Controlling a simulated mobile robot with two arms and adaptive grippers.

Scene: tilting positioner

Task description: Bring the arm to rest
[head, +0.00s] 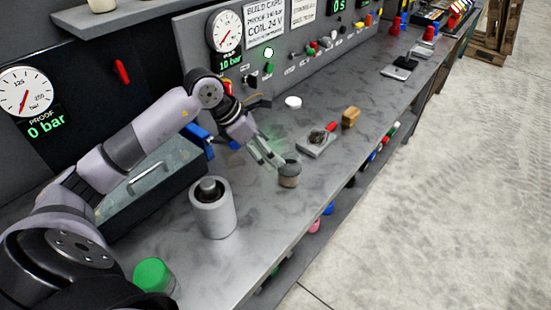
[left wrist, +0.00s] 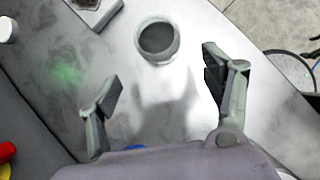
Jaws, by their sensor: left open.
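My left arm (head: 145,133) reaches in from the left over the grey workbench (head: 330,178). My left gripper (head: 273,158) is open and empty above the bench. In the left wrist view its two fingers (left wrist: 162,85) stand wide apart with nothing between them. A small round pot with a dark top (head: 289,175) stands upright just beyond the fingertips. It also shows in the left wrist view (left wrist: 158,40), ahead of the fingers and apart from them. My right gripper is in neither view.
A grey cylinder (head: 213,212) and a green-capped jar (head: 152,274) stand nearer. A small block with a red part (head: 318,142), a tan block (head: 351,117) and a white disc (head: 293,102) lie farther back. The gauge panel (head: 290,60) rises behind. Open floor lies right.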

